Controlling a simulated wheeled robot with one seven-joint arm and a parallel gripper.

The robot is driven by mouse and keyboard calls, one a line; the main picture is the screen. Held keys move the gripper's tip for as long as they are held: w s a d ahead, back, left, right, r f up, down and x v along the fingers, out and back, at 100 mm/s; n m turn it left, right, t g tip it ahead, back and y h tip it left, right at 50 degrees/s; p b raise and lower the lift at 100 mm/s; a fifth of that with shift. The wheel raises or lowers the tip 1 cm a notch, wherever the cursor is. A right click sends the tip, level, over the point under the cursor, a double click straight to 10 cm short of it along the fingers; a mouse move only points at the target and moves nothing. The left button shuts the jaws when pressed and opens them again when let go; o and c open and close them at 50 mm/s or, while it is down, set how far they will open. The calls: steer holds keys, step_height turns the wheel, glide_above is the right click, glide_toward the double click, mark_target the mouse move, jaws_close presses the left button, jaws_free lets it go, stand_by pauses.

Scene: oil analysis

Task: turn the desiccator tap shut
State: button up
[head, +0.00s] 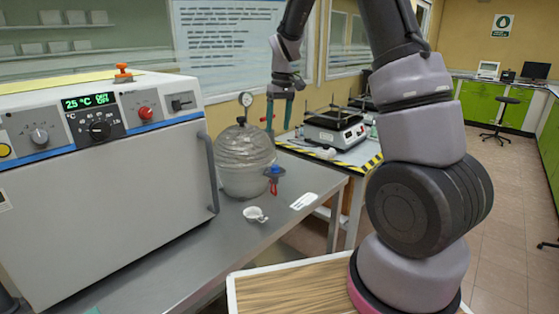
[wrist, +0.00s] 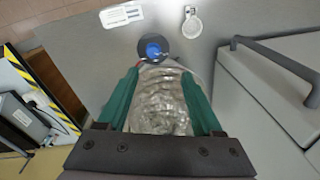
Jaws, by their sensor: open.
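My gripper (wrist: 155,75) has two green fingers, spread apart and empty, above the desiccator (wrist: 160,100). In the head view my gripper (head: 279,112) hangs pointing down, above and behind the tap. The tap's exact angle is too small to tell.
A white oven (head: 120,190) with a bar handle (head: 211,172) stands left of the desiccator. A hotplate device (head: 335,128) stands behind on another table.

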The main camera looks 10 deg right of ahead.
glide_toward(275, 166)
steer(key=shift+n+g, duration=0.3)
steer(key=shift+n, duration=0.1)
steer(key=f, duration=0.8)
steer(key=shift+w+a+f, duration=0.1)
steer(key=shift+a+f, duration=0.25)
steer(key=shift+a, duration=0.05)
jaws_close()
steer(key=shift+m, duration=0.3)
steer(key=m, duration=0.5)
steer(key=shift+m, duration=0.3)
steer(key=m, duration=0.5)
steer(key=shift+h, duration=0.3)
steer(key=shift+m, duration=0.4)
